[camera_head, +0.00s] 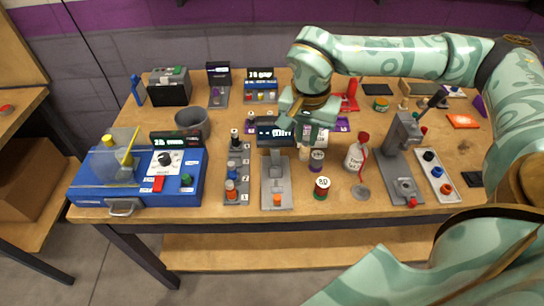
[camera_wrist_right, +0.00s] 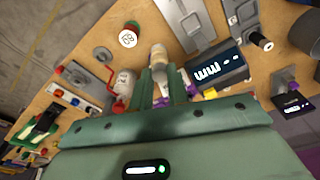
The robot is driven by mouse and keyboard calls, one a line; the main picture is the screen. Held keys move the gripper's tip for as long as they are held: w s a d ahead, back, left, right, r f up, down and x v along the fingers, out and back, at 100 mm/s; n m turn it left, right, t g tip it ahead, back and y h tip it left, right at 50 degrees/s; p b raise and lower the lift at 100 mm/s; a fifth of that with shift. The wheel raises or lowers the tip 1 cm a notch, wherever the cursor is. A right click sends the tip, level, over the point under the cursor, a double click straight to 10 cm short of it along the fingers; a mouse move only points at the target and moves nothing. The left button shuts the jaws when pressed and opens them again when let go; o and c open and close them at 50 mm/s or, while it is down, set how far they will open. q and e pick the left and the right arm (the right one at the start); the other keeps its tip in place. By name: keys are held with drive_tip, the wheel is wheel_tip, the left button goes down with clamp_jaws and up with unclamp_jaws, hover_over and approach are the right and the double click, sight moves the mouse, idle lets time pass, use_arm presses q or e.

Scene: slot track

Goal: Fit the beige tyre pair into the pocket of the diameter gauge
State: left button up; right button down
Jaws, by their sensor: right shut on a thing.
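The beige tyre pair (camera_head: 304,152) is a small upright beige cylinder below my right gripper (camera_head: 303,122). In the right wrist view, my right gripper (camera_wrist_right: 157,76) is shut on the tyre pair (camera_wrist_right: 158,56), which sticks out past the fingertips. The diameter gauge seems to be the grey fixture (camera_head: 277,188) with a dark display box (camera_head: 275,133) behind it. The display box (camera_wrist_right: 216,68) also shows in the right wrist view, right of the tyre pair. The tyre pair is to the right of the fixture and apart from it. I cannot make out the pocket. My left gripper is not in view.
A grey and purple cylinder (camera_head: 317,160) stands close beside the tyre pair. A numbered rack (camera_head: 237,180) stands left of the fixture. Bare wood shows near the table's front edge.

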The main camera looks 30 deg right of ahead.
drive_tip(key=w+a+f+b, duration=0.1)
drive_tip(key=w+f, duration=0.1)
drive_tip(key=f, duration=0.1)
drive_tip(key=w+a+f+b, duration=0.1)
drive_tip(key=w+f, duration=0.1)
drive_tip(key=f, duration=0.2)
drive_tip(key=w+a+f+b, duration=0.1)
drive_tip(key=w+f, duration=0.1)
drive_tip(key=f, duration=0.1)
drive_tip(key=shift+w+a+f+b, duration=0.1)
drive_tip(key=shift+a+f+b, duration=0.1)
drive_tip(key=shift+a+b, duration=0.2)
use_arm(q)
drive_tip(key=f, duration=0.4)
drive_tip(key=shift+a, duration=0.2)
use_arm(e)
drive_tip(key=shift+r, duration=0.1)
drive_tip(key=c, duration=1.4)
unclamp_jaws()
drive_tip(key=shift+o, duration=0.2)
